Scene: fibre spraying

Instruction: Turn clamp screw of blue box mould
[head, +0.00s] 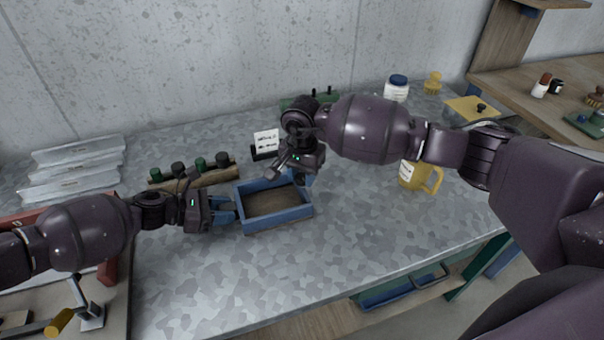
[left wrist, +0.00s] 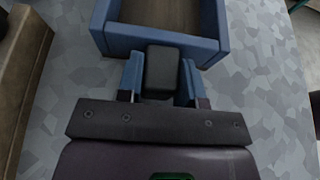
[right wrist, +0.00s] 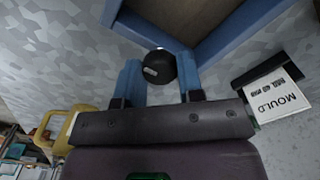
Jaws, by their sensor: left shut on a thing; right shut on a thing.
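The blue box mould (head: 273,223) is an open rectangular frame with a brown inside, lying on the grey mottled bench. My left gripper (head: 226,211) is at its left side. In the left wrist view its blue fingers are shut on a black block-shaped handle (left wrist: 161,72) beside the mould wall (left wrist: 211,50). My right gripper (head: 304,180) is at the mould's far right corner. In the right wrist view its fingers are shut around a round black knob, the clamp screw (right wrist: 159,67), beside the blue mould wall (right wrist: 232,38). The screw's shaft is hidden.
A wooden rack (head: 212,178) with black and green knobs stands behind the mould on the left. A white MOULD label (head: 266,140) stands behind it. The bench in front of the mould is clear.

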